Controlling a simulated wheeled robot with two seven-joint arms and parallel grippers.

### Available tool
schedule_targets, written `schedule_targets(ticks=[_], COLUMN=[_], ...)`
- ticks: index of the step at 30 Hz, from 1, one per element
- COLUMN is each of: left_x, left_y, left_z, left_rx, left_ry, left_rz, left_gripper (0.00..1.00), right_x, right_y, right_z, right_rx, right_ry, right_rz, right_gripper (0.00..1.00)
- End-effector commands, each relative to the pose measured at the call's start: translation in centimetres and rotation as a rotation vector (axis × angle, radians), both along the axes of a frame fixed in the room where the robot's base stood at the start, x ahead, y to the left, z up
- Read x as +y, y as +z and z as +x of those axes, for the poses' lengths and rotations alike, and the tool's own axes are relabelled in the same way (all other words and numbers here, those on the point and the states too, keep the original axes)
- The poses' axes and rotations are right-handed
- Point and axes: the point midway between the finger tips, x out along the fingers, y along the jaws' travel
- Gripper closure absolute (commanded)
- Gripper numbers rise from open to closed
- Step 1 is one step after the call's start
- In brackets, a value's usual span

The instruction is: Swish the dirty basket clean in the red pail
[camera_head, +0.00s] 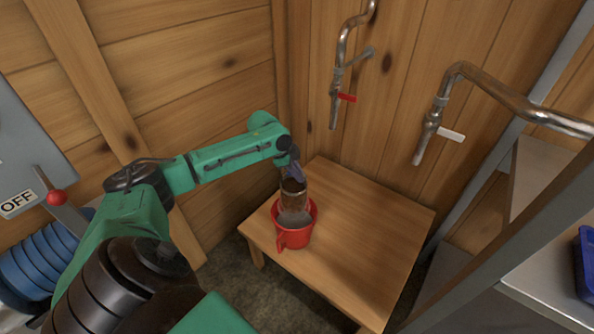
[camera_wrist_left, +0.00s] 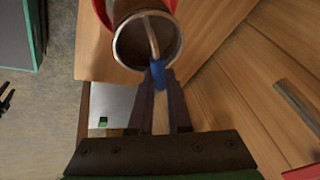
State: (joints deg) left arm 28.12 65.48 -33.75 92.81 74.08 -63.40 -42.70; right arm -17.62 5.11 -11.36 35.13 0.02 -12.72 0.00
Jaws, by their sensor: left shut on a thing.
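The basket (camera_head: 293,196) is a small cylinder with a brownish, dirty-looking wall. It stands upright at the mouth of the red pail (camera_head: 293,239); how far its lower end dips inside I cannot tell. A grey surface shows inside the pail. My left gripper (camera_head: 293,171) is above the basket, shut on its handle. In the left wrist view the basket's round metal rim (camera_wrist_left: 119,60) and brown inside show, with a blue grip on the handle (camera_wrist_left: 158,74) between the fingertips (camera_wrist_left: 160,84). The red pail shows partly behind the basket (camera_wrist_left: 101,10). My right gripper is not in view.
The pail stands on the left part of a small wooden table (camera_head: 370,225), whose right side is bare. Two metal taps hang above, one with a red lever (camera_head: 347,98), one with a white lever (camera_head: 451,134). A metal shelf (camera_head: 550,270) stands at right.

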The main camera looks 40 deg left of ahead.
Motion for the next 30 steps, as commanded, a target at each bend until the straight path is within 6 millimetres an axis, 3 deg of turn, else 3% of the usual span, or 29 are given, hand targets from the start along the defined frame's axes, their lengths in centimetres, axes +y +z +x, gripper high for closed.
schedule_targets(ticks=[1, 6, 12, 30], left_x=[0.0, 0.1, 0.1, 0.1], left_y=[-1.3, -2.9, -4.9, -12.5], left_z=[0.0, 0.0, 0.0, 0.1], left_rx=[-0.001, -0.002, 0.0, 0.0], left_ry=[0.0, 0.001, 0.001, 0.002], left_rz=[0.0, 0.001, 0.0, -0.001], left_gripper=[1.0, 1.0, 1.0, 1.0], right_x=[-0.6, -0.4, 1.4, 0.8], right_y=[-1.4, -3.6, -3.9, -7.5], right_z=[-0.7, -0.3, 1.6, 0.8], right_rx=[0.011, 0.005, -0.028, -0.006], right_ry=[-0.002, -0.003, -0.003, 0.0], right_rz=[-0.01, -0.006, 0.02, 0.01], right_gripper=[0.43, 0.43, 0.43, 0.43])
